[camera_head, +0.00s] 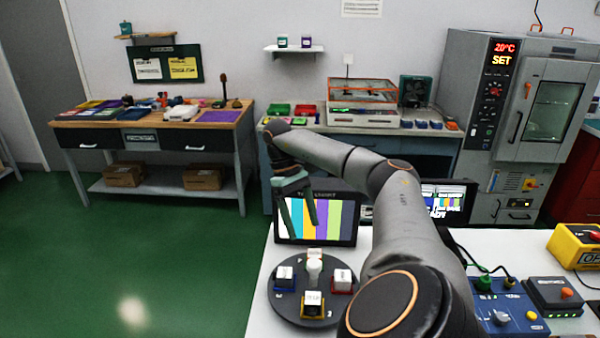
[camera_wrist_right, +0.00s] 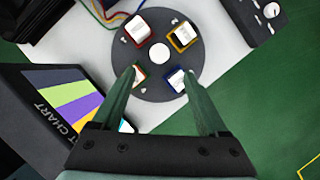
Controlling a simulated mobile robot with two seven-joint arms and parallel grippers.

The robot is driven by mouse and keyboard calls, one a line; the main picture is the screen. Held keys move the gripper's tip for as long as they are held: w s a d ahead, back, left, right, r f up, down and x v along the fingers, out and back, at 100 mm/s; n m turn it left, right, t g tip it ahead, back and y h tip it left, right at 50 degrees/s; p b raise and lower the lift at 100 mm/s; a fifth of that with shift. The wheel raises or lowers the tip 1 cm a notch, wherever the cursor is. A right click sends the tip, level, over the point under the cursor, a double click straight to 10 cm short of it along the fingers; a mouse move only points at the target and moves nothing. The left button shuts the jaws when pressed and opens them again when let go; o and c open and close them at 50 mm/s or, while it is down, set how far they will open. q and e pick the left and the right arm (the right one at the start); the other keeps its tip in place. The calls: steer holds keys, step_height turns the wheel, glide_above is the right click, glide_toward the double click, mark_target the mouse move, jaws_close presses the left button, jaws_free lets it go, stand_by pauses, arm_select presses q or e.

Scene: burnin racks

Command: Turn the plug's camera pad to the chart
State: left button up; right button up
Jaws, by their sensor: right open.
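A round dark turntable (camera_head: 283,306) lies on the white table, with a white central knob (camera_head: 315,268). Around the knob sit white-topped blocks on coloured bases: blue (camera_head: 284,277), yellow (camera_head: 312,304), red (camera_head: 342,281) and one at the back (camera_head: 315,253), which looks green in the wrist view (camera_wrist_right: 139,77). I cannot tell which part is the plug's camera pad. The chart screen (camera_head: 318,219) with colour bars stands behind the turntable. My right gripper (camera_head: 302,227) is open and empty above the turntable; its fingers (camera_wrist_right: 160,73) partly cover the green block. My left gripper is out of view.
A second screen (camera_head: 447,200) stands right of the chart, behind my right arm. A blue box with cables (camera_head: 507,310), a dark box with an orange button (camera_head: 554,296) and a yellow box (camera_head: 575,245) are on the table's right. Green floor is clear at left.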

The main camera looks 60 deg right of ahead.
steer(key=shift+v, duration=0.8)
steer(key=shift+d, duration=0.1)
stand_by(0.5)
